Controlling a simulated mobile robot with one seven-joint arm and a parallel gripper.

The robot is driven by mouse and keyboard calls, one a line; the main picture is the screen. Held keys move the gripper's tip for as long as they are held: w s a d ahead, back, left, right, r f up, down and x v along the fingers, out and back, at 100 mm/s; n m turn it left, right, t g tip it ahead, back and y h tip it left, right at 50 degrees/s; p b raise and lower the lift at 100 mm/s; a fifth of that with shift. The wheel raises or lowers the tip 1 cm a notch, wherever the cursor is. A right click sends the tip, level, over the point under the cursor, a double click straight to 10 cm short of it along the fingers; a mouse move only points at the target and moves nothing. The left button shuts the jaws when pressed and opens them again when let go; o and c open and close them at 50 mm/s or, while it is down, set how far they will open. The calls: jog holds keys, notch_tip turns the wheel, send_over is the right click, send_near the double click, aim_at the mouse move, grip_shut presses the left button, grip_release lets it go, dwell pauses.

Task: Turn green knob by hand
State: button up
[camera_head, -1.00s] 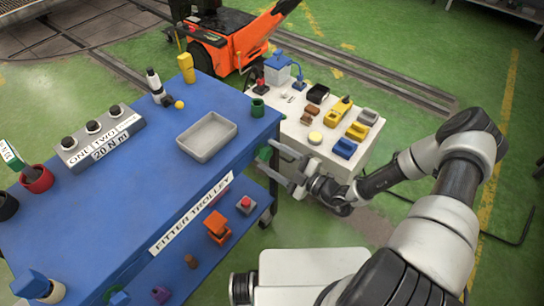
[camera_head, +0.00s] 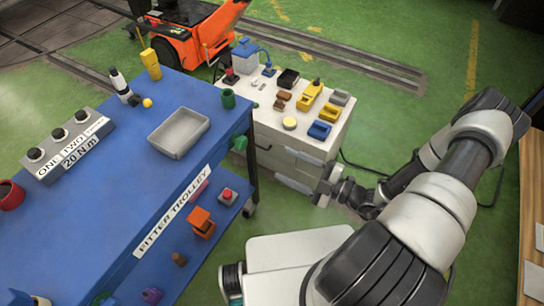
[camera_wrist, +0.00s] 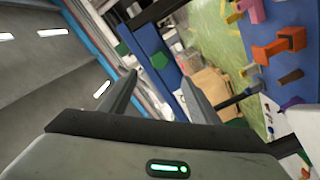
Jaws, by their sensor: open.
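The green knob (camera_head: 239,143) is a small dark green piece on the right end of the blue fitter trolley (camera_head: 110,215), just below its top. In the wrist view the green knob (camera_wrist: 159,61) appears as a faceted green shape on a blue part, between and beyond my fingertips. My gripper (camera_head: 322,187) is to the right of the trolley, in front of the white drawer cabinet, well apart from the knob. In the wrist view my gripper (camera_wrist: 158,78) has its two fingers spread with nothing between them.
The white cabinet (camera_head: 291,153) bears several small tools and blocks. An orange vehicle (camera_head: 190,35) stands behind. Green floor lies open at the right.

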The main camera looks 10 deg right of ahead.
jog(key=shift+v, duration=1.3)
jog(key=shift+r, duration=0.1)
